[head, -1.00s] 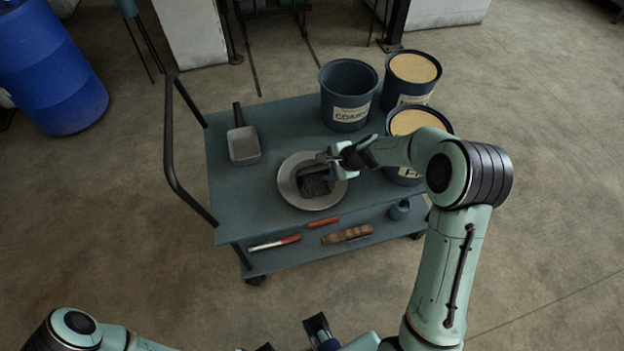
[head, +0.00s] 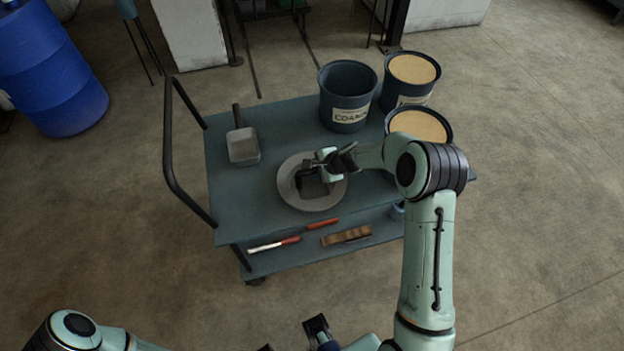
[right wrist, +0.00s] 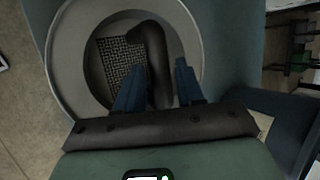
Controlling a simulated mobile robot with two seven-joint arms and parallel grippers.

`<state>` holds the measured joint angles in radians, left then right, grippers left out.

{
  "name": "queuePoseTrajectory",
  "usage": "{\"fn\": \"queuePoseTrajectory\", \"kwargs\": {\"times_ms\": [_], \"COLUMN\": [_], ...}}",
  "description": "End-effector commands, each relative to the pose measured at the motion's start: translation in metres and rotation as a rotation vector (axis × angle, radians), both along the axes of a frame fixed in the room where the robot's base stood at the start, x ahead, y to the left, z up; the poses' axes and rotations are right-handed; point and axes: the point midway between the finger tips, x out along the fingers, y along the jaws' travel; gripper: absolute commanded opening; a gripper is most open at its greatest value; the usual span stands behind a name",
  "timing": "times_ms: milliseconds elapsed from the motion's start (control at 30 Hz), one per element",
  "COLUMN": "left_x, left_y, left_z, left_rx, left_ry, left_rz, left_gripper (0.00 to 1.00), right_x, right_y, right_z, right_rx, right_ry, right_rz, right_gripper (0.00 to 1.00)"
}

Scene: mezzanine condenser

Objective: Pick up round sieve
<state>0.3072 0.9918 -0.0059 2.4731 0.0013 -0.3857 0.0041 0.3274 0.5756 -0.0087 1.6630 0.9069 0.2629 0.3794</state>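The round sieve (head: 296,203) sits on the cart top near its front edge. It has a wide grey rim and dark mesh. In the right wrist view, the sieve (right wrist: 72,62) shows its mesh, a dark inner ring and a thick dark curved bar, apparently a handle, over it. My right gripper (head: 318,172) is over the sieve. In the right wrist view my right gripper's blue fingertips (right wrist: 156,80) are apart, one on each side of the bar; contact is not clear.
The blue-grey cart (head: 238,200) holds a scoop (head: 243,146), an empty bucket (head: 345,98) and two buckets of tan material (head: 414,68) (head: 419,124). A red-and-white tool (head: 273,244) and a brown brush-like object (head: 346,236) lie on the lower shelf. A blue barrel (head: 48,70) stands left.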

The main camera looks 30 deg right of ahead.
Motion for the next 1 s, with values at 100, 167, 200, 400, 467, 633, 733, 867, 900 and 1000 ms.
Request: {"fn": "queuePoseTrajectory", "kwargs": {"times_ms": [100,167,200,400,467,633,733,867,900,1000], "left_x": [0.000,0.000,0.000,0.000,0.000,0.001,0.003,0.006,0.008,0.012], "left_y": [0.000,0.000,0.000,0.000,0.000,0.000,0.000,0.000,0.000,0.000], "left_z": [0.000,0.000,0.000,0.000,0.000,0.004,0.010,0.021,0.025,0.036], "left_rx": [0.000,0.000,0.000,0.000,0.000,-0.001,0.000,0.000,0.000,0.000], "left_ry": [0.000,0.000,0.000,0.000,0.000,-0.002,-0.003,-0.008,-0.009,-0.015], "left_rz": [0.000,0.000,0.000,0.000,0.000,0.000,0.000,-0.001,0.000,0.000], "left_gripper": [0.43,0.43,0.43,0.43,0.43,0.43,0.43,0.43,0.43,0.43], "right_x": [0.000,0.000,0.000,0.000,0.000,0.001,0.001,0.002,0.002,0.002], "right_y": [0.000,0.000,0.000,0.000,0.000,0.000,0.000,0.001,0.001,0.001], "right_z": [0.000,0.000,0.000,0.001,0.002,0.013,0.028,0.058,0.070,0.102], "right_rx": [0.000,0.000,0.000,-0.001,-0.001,-0.003,-0.004,-0.003,-0.002,-0.001], "right_ry": [0.000,0.000,0.000,-0.001,-0.001,-0.003,-0.005,-0.007,-0.007,-0.009], "right_rz": [0.000,0.000,0.000,0.000,0.000,0.001,0.002,0.002,0.003,0.003], "right_gripper": [0.00,0.00,0.00,0.00,0.00,0.00,0.00,0.00,0.00,0.00]}}
